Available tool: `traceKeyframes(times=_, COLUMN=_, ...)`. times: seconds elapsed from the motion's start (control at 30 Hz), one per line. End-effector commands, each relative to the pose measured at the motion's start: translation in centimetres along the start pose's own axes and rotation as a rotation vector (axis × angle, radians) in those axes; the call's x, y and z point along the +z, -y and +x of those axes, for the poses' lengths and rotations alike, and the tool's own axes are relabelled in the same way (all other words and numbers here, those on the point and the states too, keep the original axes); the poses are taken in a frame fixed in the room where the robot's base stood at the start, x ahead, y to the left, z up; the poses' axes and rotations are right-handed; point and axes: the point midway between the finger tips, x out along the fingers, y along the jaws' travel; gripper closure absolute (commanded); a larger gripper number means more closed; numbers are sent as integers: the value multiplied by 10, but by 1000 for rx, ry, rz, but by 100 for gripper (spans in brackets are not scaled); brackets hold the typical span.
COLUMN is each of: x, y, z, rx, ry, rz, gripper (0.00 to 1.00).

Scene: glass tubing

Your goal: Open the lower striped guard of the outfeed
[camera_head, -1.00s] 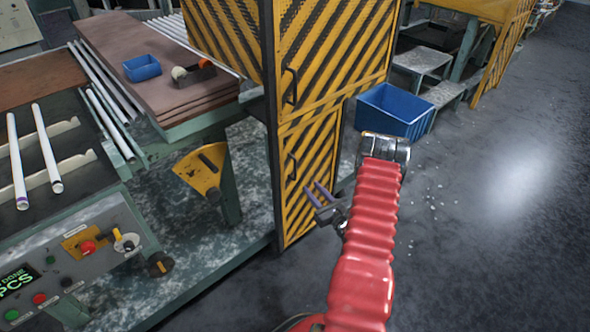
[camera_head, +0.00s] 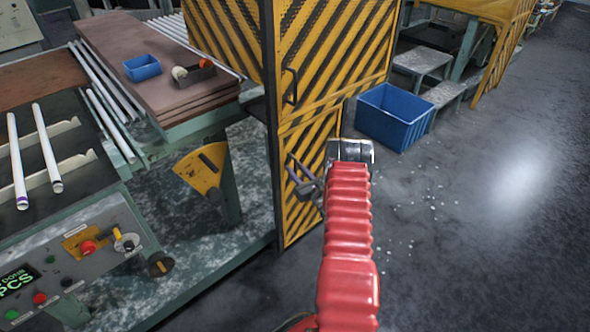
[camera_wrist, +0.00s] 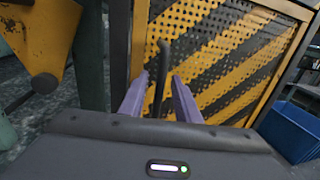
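The lower striped guard (camera_head: 318,128) is a yellow perforated panel with black diagonal stripes. It stands upright in its frame and looks shut; my arm hides part of it. In the wrist view the guard (camera_wrist: 225,65) fills the upper middle and right. Its dark upright handle (camera_wrist: 161,72) shows between the two purple fingers of my gripper (camera_wrist: 159,90). The fingers are apart, one on each side of the handle, with no clear contact. In the head view my gripper (camera_head: 293,168) is at the guard's left side, over the handle area.
The upper striped guard (camera_head: 335,50) with its own handle (camera_head: 290,86) is directly above. A blue bin (camera_head: 395,118) stands on the floor to the right, near steps (camera_head: 420,62). A control panel (camera_head: 85,250) and glass tubes (camera_head: 46,150) are at left.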

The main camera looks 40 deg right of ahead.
Motion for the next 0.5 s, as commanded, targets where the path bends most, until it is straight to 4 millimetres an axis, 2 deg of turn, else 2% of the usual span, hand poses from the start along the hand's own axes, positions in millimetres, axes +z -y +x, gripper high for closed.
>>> traceKeyframes(times=0.13, x=0, y=-1, z=8, rx=1, ry=0, rz=0, gripper=71)
traceKeyframes(times=0.4, x=0, y=0, z=9, rx=0, ry=0, rz=0, gripper=71)
traceKeyframes(times=0.5, x=0, y=0, z=9, rx=0, ry=0, rz=0, gripper=77)
